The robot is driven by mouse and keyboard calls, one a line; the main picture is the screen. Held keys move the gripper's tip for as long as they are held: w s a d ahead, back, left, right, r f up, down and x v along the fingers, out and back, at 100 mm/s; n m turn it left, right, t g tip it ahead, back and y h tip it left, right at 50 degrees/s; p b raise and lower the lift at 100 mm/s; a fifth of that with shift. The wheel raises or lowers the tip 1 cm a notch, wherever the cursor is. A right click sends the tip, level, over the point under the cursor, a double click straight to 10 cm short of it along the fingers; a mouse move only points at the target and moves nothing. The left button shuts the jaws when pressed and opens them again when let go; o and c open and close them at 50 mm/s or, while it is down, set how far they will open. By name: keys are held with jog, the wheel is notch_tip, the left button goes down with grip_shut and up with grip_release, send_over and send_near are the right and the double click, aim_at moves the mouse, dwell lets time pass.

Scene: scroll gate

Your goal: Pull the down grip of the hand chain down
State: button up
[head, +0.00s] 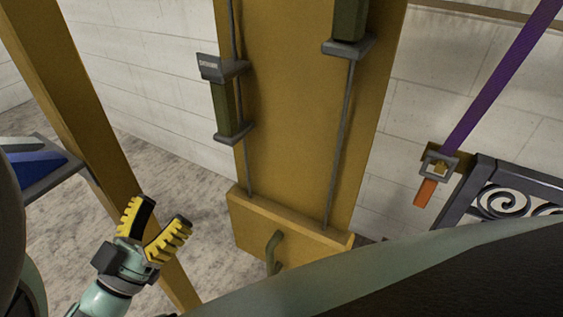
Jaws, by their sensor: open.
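Two grey chain runs hang in front of a yellow post. The left run carries a dark green grip (223,108) between two grey plates; its upper plate bears lettering too small to read surely. The right run carries another green grip (349,19) higher up, cut off by the top edge. I cannot tell from the lettering which one is the down grip. My gripper (157,212), with yellow ribbed fingers, is open and empty at the lower left. In the picture it is below and left of the left grip, apart from it.
The yellow post (290,100) ends in a yellow box (300,232) with a hook. A slanted yellow beam (75,100) stands behind my gripper. A purple strap (500,85) with an orange end and a dark scroll gate (490,195) are at right. Bare floor shows at left.

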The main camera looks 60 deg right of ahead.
jog(key=v, duration=0.8)
jog(key=shift+a, duration=0.3)
jog(key=shift+f, duration=0.1)
